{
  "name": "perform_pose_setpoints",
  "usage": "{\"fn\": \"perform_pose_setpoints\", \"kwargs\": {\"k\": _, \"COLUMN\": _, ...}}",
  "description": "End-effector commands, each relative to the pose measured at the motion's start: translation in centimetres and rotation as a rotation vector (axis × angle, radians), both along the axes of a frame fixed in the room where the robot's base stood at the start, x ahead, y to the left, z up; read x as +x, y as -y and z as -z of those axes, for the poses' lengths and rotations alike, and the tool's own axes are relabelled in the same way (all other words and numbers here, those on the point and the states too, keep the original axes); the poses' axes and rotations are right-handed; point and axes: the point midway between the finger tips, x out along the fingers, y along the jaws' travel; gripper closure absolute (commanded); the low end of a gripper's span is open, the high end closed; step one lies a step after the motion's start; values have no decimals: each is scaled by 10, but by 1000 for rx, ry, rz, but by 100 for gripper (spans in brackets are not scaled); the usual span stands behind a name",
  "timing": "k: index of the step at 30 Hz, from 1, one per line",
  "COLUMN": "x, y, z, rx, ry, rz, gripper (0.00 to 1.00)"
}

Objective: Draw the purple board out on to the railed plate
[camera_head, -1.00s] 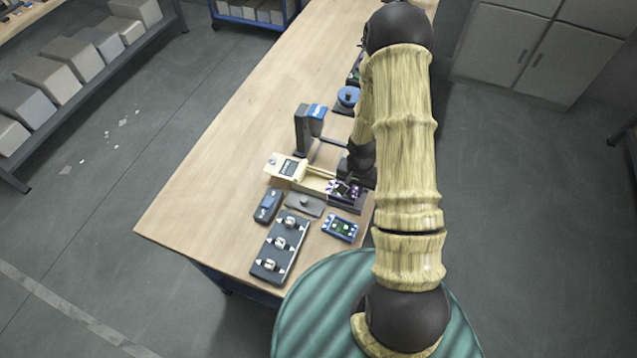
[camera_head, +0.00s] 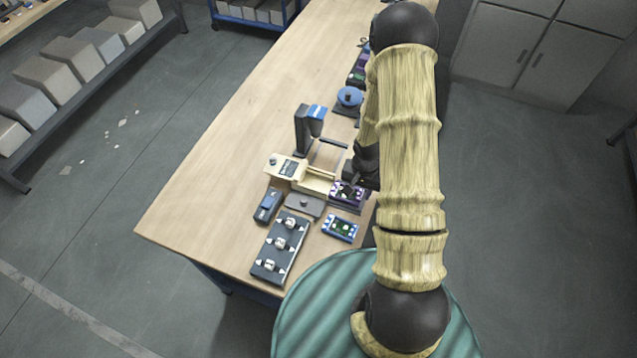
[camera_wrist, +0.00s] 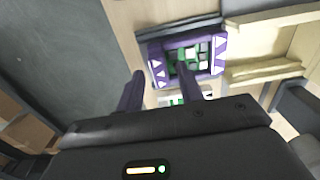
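The purple board (camera_head: 347,195) has a purple edge with white triangle marks and a green face with pale parts. It lies at the right end of the cream railed plate (camera_head: 318,181), near the table's right edge. In the wrist view the purple board (camera_wrist: 153,50) is at the upper middle, beside the cream rails (camera_wrist: 262,72). My gripper (camera_wrist: 159,72) is open, its two fingers apart. One fingertip overlaps the board's face in that view; the other is off its left side. I cannot tell whether either touches. The wrist hides part of the board's surroundings.
A cream box with a dark display (camera_head: 286,167) stands left of the rails. A blue-edged board (camera_head: 340,228), a grey plate (camera_head: 304,206), a dark blue device (camera_head: 268,205) and a black panel with knobs (camera_head: 279,248) lie nearer. A black and blue upright (camera_head: 303,130) stands behind.

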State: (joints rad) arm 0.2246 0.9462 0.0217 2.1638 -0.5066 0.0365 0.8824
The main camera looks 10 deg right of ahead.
Motion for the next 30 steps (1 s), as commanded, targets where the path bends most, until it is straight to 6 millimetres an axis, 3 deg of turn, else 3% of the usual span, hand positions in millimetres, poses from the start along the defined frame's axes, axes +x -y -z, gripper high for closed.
{"fn": "perform_pose_setpoints", "kwargs": {"k": 30, "x": 0, "y": 0, "z": -58, "rx": 0, "ry": 0, "rz": 1, "gripper": 63}}
